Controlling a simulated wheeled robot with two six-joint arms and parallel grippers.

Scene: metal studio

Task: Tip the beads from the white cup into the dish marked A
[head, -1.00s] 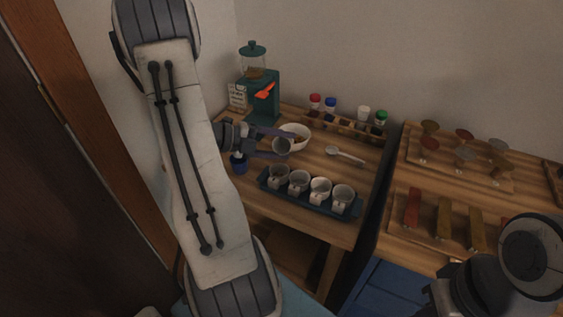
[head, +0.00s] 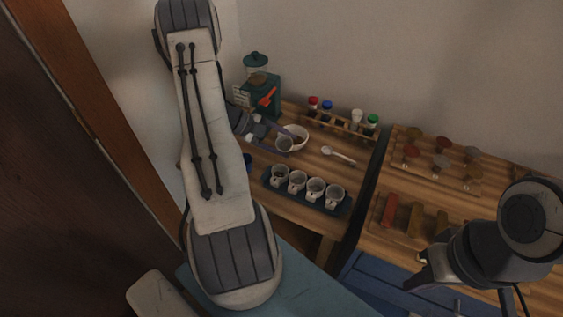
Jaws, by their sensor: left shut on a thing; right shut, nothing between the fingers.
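My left gripper (head: 283,139) is shut on a pale cup (head: 284,146), held at the near left side of a white bowl (head: 299,131). The cup partly overlaps the bowl in view; I cannot see any beads in the cup or tell whether the two touch. A dark blue tray (head: 267,182) in front holds a row of several small white dishes with tags; one dish (head: 297,180) stands near its middle. The tag letters are too small to read, so I cannot tell which is A. My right gripper (head: 419,280) is shut and empty at the lower right.
A white spoon (head: 338,155) lies right of the bowl. A teal dispenser (head: 260,90) stands at the back left, with a rack of capped jars (head: 340,121) behind. A blue container (head: 248,163) is partly hidden by my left arm. The right table (head: 372,238) holds sample boards.

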